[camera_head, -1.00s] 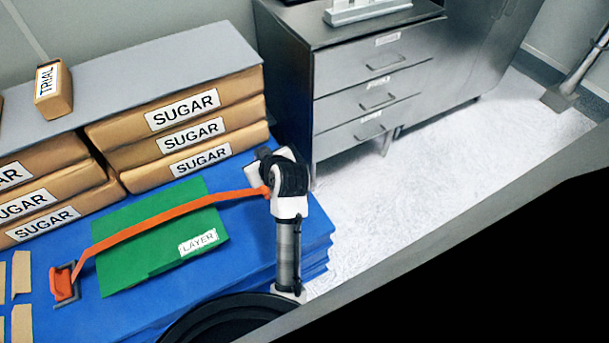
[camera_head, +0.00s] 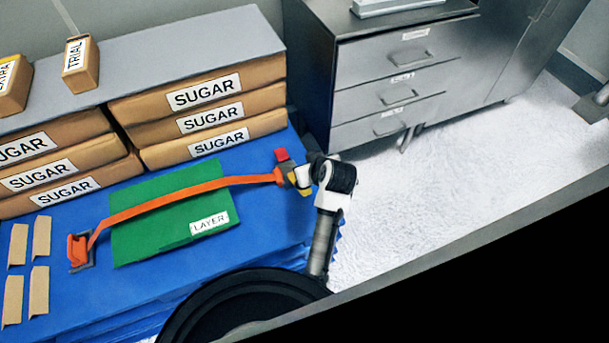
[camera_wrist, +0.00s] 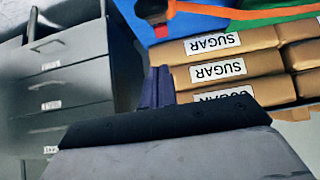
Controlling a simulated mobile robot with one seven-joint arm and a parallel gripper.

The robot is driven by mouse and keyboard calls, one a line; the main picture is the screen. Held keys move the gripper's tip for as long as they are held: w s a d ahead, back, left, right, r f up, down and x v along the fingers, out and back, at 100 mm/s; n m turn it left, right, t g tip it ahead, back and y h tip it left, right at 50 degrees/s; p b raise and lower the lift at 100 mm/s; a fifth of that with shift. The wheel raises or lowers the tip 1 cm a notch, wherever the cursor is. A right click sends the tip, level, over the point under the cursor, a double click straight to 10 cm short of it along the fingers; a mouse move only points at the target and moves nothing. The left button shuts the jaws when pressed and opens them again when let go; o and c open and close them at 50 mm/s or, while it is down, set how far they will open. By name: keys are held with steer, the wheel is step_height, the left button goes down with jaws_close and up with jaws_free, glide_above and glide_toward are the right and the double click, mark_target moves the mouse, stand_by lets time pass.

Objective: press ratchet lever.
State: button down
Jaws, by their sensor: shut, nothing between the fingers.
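An orange strap (camera_head: 190,196) runs over the green LAYER sheet (camera_head: 160,240) on the blue stack. At its right end is the ratchet, with a red part (camera_head: 282,155) that looks like its lever and yellow pieces beside it. In the wrist view, a red and dark part of the ratchet (camera_wrist: 157,12) shows at the top edge, and the strap (camera_wrist: 255,14) runs off right. My gripper (camera_wrist: 158,86) is shut and empty, and its fingertips appear apart from the ratchet. In the head view my wrist hides most of the gripper, just right of the ratchet.
SUGAR sacks (camera_head: 205,98) are piled behind the sheet. A grey drawer cabinet (camera_head: 390,85) stands behind to the right. An orange hook (camera_head: 78,250) holds the strap's left end. Cardboard corner pieces (camera_head: 40,290) lie at left.

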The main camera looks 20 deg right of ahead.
steer(key=x, duration=0.7)
steer(key=shift+w+p, duration=0.1)
steer(key=shift+p, duration=0.3)
steer(key=shift+s+f+p, duration=0.2)
steer(key=shift+s+f, duration=0.2)
steer(key=shift+f, duration=0.2)
steer(key=shift+s+f+p, duration=0.15)
steer(key=shift+s+f, duration=0.25)
steer(key=shift+f, duration=0.2)
steer(key=shift+s+d+f, duration=0.1)
steer(key=shift+s+f, duration=0.25)
steer(key=shift+f, duration=0.2)
steer(key=shift+f, duration=0.2)
